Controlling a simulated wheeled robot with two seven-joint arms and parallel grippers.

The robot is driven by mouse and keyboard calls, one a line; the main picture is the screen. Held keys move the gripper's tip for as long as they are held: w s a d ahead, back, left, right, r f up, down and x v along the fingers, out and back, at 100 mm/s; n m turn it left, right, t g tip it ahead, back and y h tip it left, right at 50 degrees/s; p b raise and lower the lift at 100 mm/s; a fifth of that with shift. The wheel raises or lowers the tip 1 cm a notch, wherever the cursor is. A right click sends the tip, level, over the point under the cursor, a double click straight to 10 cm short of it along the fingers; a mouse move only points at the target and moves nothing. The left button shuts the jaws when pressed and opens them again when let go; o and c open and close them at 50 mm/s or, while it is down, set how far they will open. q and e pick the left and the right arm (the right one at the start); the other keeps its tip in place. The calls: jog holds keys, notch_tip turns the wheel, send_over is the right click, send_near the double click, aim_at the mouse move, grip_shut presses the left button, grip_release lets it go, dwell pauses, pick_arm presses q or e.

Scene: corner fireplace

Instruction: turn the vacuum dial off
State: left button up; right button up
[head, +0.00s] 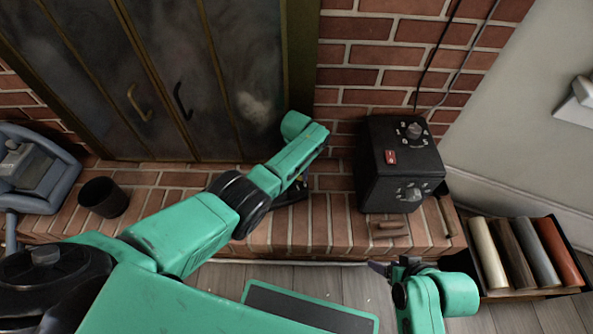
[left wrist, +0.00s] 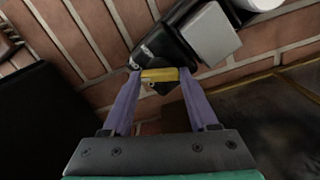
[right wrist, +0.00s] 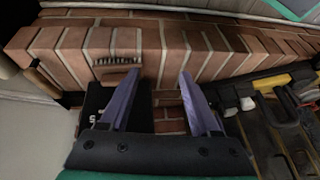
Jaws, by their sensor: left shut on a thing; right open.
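A black box (head: 380,180) with two numbered dials stands at the right end of the brick hearth. Its upper dial (head: 414,131) and lower dial (head: 411,193) have grey knobs, and a red switch (head: 390,157) is on its front. I cannot tell whether this is the vacuum. My left gripper (left wrist: 158,75) is shut on a black tool's yellow part (left wrist: 165,75) over the bricks. My arm partly hides this tool (head: 293,192) in the head view. My right gripper (head: 377,268) is open and empty, low in front of the hearth, apart from the box.
A blue-grey machine (head: 52,195) with a grey block on top is cut off at the left edge. A black cup (head: 103,197) stands on the hearth. A brush (head: 390,229) lies before the box. A tray of coloured rolls (head: 560,290) is at the right. Cords run up the wall.

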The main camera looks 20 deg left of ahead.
pick_arm(q)
jog(key=n, duration=0.3)
jog(key=shift+n, duration=2.3)
pick_arm(e)
jog(key=shift+s+d+r+g+h, duration=0.3)
jog(key=shift+s+d+r, duration=0.25)
jog(key=shift+d, duration=0.2)
pick_arm(q)
jog(key=o, duration=1.4)
